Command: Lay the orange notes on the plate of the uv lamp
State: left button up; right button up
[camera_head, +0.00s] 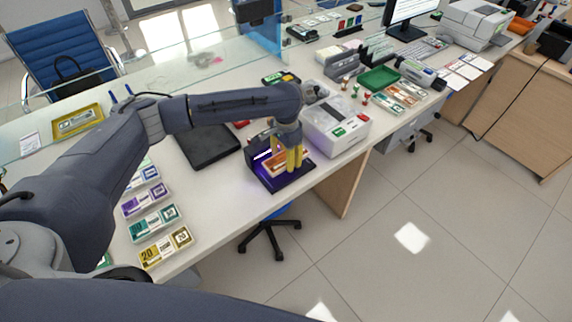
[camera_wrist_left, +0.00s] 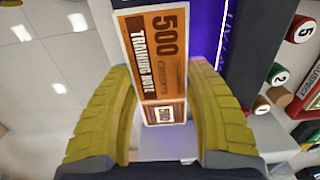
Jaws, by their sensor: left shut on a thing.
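The orange notes (camera_head: 273,163), marked 500 and "training note", are a banded bundle that also shows in the left wrist view (camera_wrist_left: 157,65). My left gripper (camera_head: 291,160) has its yellow fingers shut on the bundle, one finger on each side in the left wrist view (camera_wrist_left: 163,100). The uv lamp (camera_head: 256,150) is a dark box with a violet glow at the front edge of the counter. The notes and fingertips are over its dark plate (camera_head: 289,184); I cannot tell whether the notes touch it. My right gripper is out of view.
A white note counter (camera_head: 335,125) stands close on the lamp's right. A black pad (camera_head: 207,147) lies to its left. Trays of banded notes (camera_head: 165,246) line the counter's left front. A green tray (camera_head: 379,79) is farther right. The counter edge runs just in front of the lamp.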

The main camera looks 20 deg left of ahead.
aim_at(286, 165)
pick_arm(q)
jog(key=shift+f, duration=1.9)
jog(key=shift+f, duration=0.1)
jog(key=o, duration=1.2)
jog(key=shift+c, duration=0.2)
notch_tip(286, 165, up, 12)
jog(key=shift+r, duration=0.1)
